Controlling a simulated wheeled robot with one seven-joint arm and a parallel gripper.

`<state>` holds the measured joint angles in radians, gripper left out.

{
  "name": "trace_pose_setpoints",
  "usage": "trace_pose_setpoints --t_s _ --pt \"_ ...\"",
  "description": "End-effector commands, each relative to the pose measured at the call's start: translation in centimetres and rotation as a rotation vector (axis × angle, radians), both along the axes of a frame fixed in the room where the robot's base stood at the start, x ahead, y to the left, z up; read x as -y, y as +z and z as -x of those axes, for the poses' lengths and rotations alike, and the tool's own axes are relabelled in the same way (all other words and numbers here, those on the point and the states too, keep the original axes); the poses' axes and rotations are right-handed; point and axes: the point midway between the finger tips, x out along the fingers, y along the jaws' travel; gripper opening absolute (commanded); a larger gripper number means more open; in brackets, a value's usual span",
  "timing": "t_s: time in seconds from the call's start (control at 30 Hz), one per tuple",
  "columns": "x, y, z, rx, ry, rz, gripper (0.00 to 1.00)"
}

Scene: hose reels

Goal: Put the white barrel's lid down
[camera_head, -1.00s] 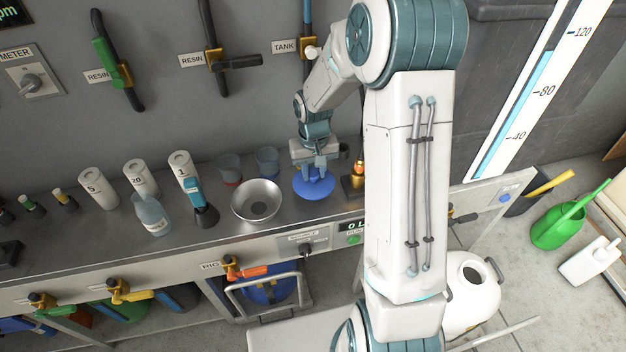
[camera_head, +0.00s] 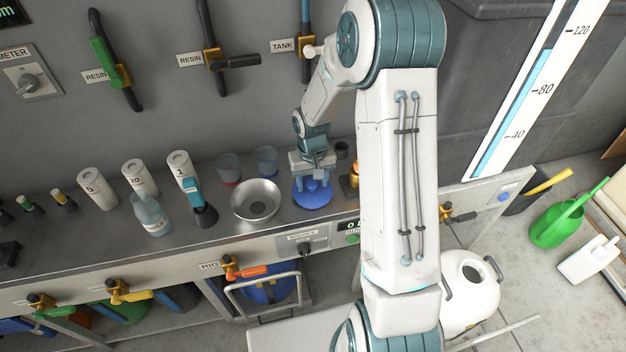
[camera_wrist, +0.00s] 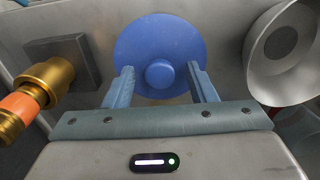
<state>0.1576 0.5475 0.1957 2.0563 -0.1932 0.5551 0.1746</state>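The blue round lid (camera_head: 312,203) with a centre knob lies on the steel counter, right of the metal bowl. In the wrist view the lid (camera_wrist: 160,28) is ahead of my gripper (camera_wrist: 162,86), whose two blue fingers are spread on either side of the knob, with a gap on each side. My gripper is open and points down over the lid in the head view (camera_head: 314,182). The white barrel (camera_head: 468,305) stands on the floor at the lower right with its round mouth uncovered; my arm hides its left part.
The metal bowl (camera_head: 256,200) is close on the lid's left, with small cups (camera_head: 267,160) behind. A brass fitting (camera_wrist: 55,78) on a dark block is close on the other side. White bottles (camera_head: 140,178) stand further left. A green watering can (camera_head: 556,226) is on the floor.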

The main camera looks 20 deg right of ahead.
Motion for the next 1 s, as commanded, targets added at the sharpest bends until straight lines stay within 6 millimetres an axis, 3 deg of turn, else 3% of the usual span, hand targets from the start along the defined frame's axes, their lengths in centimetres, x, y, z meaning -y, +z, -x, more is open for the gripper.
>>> trace_pose_setpoints --t_s 0.27,0.7,1.0 --pt "0.0 1.0 -0.1 0.003 -0.001 0.000 0.51" --pt "0.0 9.6 -0.1 0.005 -0.001 0.000 0.51" --pt "0.0 12.7 0.3 0.005 0.001 0.003 0.51"
